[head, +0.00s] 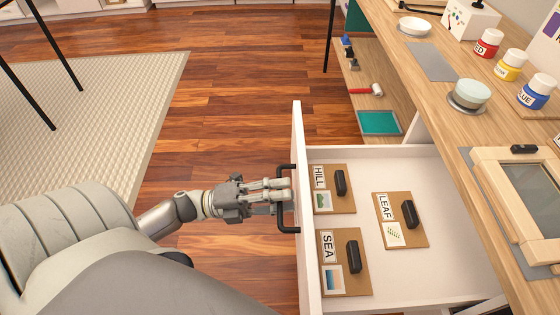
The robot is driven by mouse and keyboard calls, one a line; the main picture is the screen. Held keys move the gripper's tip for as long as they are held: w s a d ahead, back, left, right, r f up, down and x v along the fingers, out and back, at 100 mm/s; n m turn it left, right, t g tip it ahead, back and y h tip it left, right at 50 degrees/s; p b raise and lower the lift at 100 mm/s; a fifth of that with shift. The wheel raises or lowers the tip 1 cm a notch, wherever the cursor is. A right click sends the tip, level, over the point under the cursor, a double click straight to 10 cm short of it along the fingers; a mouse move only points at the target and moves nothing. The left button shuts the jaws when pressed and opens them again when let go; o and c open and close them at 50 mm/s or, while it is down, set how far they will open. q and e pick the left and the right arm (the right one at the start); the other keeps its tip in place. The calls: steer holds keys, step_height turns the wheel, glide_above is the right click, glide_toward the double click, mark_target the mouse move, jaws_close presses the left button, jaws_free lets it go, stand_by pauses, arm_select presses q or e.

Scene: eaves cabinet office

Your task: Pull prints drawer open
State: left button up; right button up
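The prints drawer (438,163) is a white drawer pulled out from under the wooden counter, and its inside shows. It holds brown boards labelled HILL (344,206), LEAF (416,236) and SEA (334,284), each with a black grip and a small picture. A black bar handle (287,228) is on the drawer's front panel (300,130). My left gripper (280,194) comes in from the left, with its fingers closed around the middle of this handle. The fingers partly hide the bar. My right gripper is not in view.
The counter (440,115) carries red (488,43), yellow (510,66) and blue (536,92) jars and a wood-framed screen (530,195). A lower shelf (372,99) holds a roller (367,91) and a teal tray (379,123). Wooden floor (215,110) left of the drawer is clear.

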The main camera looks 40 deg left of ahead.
arm_select(q)
steer(key=v, duration=1.2)
stand_by(0.3)
